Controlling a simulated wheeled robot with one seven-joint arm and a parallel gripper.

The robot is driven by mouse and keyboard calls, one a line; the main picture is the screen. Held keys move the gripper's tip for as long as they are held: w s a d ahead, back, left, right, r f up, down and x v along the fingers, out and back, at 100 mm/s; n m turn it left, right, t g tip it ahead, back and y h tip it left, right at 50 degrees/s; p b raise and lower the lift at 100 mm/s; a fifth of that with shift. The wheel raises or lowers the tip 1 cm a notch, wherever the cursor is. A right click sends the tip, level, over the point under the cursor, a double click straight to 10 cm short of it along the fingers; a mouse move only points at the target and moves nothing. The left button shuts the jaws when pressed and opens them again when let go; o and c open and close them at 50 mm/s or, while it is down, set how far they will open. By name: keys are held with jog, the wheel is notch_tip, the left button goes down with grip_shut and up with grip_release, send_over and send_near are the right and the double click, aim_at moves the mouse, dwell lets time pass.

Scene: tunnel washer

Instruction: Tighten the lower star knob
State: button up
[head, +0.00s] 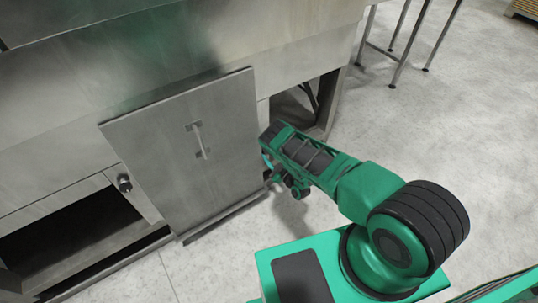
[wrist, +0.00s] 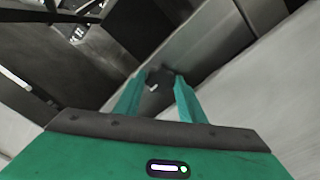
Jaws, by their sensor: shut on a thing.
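In the wrist view the two green fingers of my gripper (wrist: 161,82) reach forward and are closed on a dark knob (wrist: 160,73). The knob sits between the fingertips, in front of a grey metal part of the machine. Its lobes are too small and dark to make out. In the head view my green arm reaches to the right edge of the steel panel (head: 205,165). The fingertips and the held knob are hidden there behind my own arm. Another dark knob (head: 124,183) shows to the left of the panel.
The panel has a bar handle (head: 200,140) and stands tilted out against the machine (head: 185,50). Dark open bays lie at its lower left and to its right. A metal stand (head: 400,50) is at the top right. The floor (head: 460,120) at right is clear.

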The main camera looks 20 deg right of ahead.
jog(key=shift+d+f+m, duration=0.1)
jog(key=shift+f+m, duration=0.05)
jog(key=shift+m, duration=8.75)
jog(key=shift+d+f+m, duration=0.1)
jog(key=shift+m, duration=8.8)
jog(key=o, duration=0.8)
jog(key=shift+c, duration=0.2)
